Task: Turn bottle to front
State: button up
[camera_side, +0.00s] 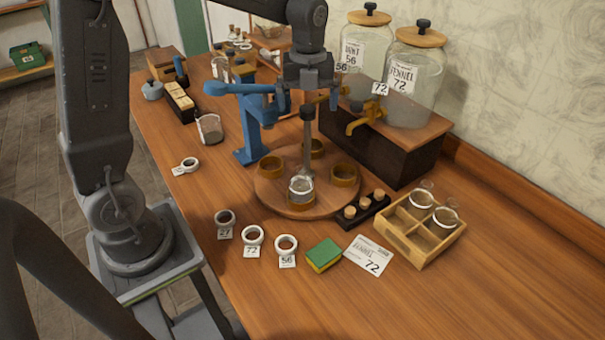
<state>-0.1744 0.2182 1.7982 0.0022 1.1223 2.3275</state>
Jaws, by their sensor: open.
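A clear glass bottle (301,187) stands in the front one of several brown ring holders on a round wooden turntable (270,194). A grey post (308,150) rises from the turntable's middle. Whether the fingers touch the post cannot be told.
A blue press (250,130) stands close at the left. Two big jars (412,80) with taps sit on a dark stand (400,150) behind right. A divided crate (421,240), a corked rack (366,212), a sponge (324,254), a card (368,256) and numbered rings (252,236) lie in front.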

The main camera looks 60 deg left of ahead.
jog(key=shift+r, duration=2.2)
jog(key=shift+s+d+r, duration=0.15)
jog(key=s+d+n+t, duration=0.2)
jog(key=s+d+n, duration=0.1)
jog(key=s+n, duration=0.6)
jog(key=s+d+n+t, duration=0.3)
jog(key=s+n, duration=0.7)
jog(key=n, duration=0.5)
jog(key=shift+s+d+r+n+t, duration=0.15)
jog(key=shift+s+d+n+t, duration=0.05)
jog(key=shift+d+n+t, duration=0.15)
